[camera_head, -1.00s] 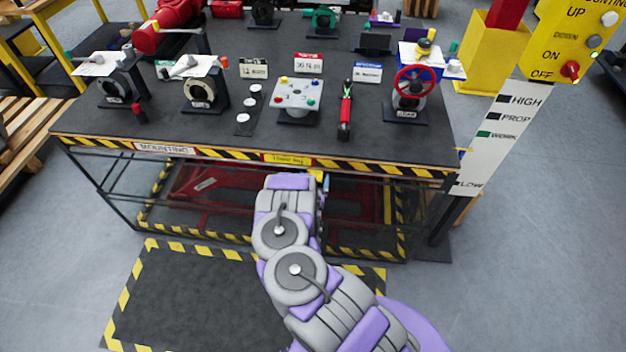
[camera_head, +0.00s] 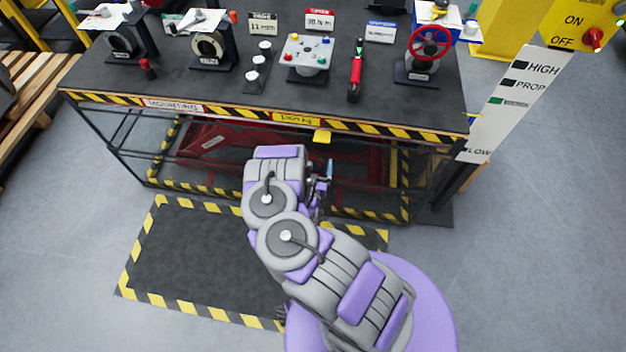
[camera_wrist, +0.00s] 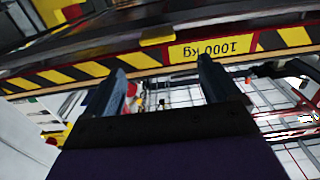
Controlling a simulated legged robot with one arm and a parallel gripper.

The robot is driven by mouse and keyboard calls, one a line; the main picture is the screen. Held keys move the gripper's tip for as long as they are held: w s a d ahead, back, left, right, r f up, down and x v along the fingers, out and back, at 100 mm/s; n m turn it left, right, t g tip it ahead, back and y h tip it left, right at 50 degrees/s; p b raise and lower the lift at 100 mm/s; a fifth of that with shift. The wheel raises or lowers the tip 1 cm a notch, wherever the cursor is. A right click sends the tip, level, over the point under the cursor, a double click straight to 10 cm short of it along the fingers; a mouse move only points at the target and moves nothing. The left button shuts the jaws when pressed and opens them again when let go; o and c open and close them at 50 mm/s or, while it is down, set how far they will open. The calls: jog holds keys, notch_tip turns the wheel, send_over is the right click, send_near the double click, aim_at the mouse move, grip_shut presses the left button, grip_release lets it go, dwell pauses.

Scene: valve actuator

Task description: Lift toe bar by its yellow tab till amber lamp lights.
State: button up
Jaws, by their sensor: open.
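The toe bar (camera_head: 230,110), striped yellow and black, runs along the table's front edge. Its yellow tab (camera_head: 322,136) sticks out below the bar near the middle. In the head view my gripper (camera_head: 322,180) is partly hidden by my arm, nearer than the tab. I cannot make out an amber lamp.
The tabletop (camera_head: 200,85) holds valves, a red tool and several small fixtures. A red frame (camera_head: 225,145) lies under the table. A white scale board (camera_head: 515,100) marked HIGH, PROP and LOW stands right, beneath a yellow control panel (camera_head: 575,20). The floor in front is open.

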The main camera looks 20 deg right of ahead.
jog(key=v, duration=0.6)
jog(key=shift+s+a, duration=0.2)
jog(key=shift+s, duration=0.1)
dwell(0.5)
